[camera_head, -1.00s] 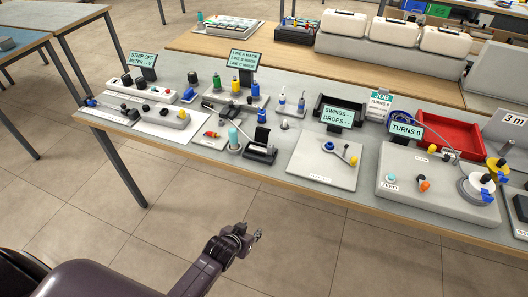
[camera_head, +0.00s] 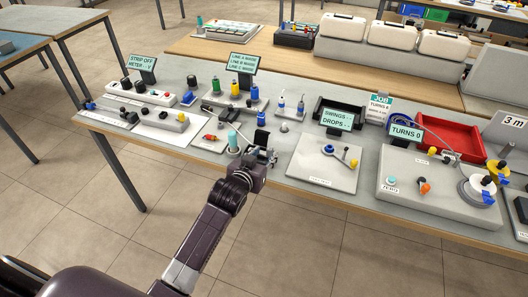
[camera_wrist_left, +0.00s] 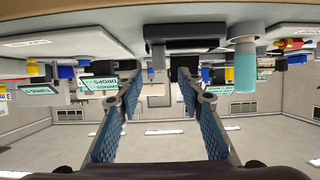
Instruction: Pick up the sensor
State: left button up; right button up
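No part is clearly labelled as the sensor, and I cannot tell which one it is. My left gripper (camera_head: 265,156) is at the table's front edge, in front of a black holder with an upright black piece (camera_head: 261,118), and hides much of it. In the left wrist view, which looks upside down, the gripper (camera_wrist_left: 158,92) has its fingers wide apart with nothing between the blue pads. The black holder (camera_wrist_left: 185,32) lies ahead of the fingers. A teal cylinder (camera_head: 234,142) stands just left of the gripper; it also shows in the wrist view (camera_wrist_left: 245,66). My right gripper is not in view.
A small red-and-yellow part (camera_head: 210,137) lies left of the teal cylinder. A grey plate with a lever (camera_head: 322,170) is right of the gripper. A "TURNS 0" panel (camera_head: 405,132), red tray (camera_head: 450,134) and black bin (camera_head: 340,108) stand farther right. Floor is clear in front.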

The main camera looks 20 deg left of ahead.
aim_at(269, 151)
pick_arm(q)
jog(key=shift+x, duration=1.85)
jog(key=shift+s+f, duration=0.1)
jog(key=shift+f, duration=0.05)
grip_shut()
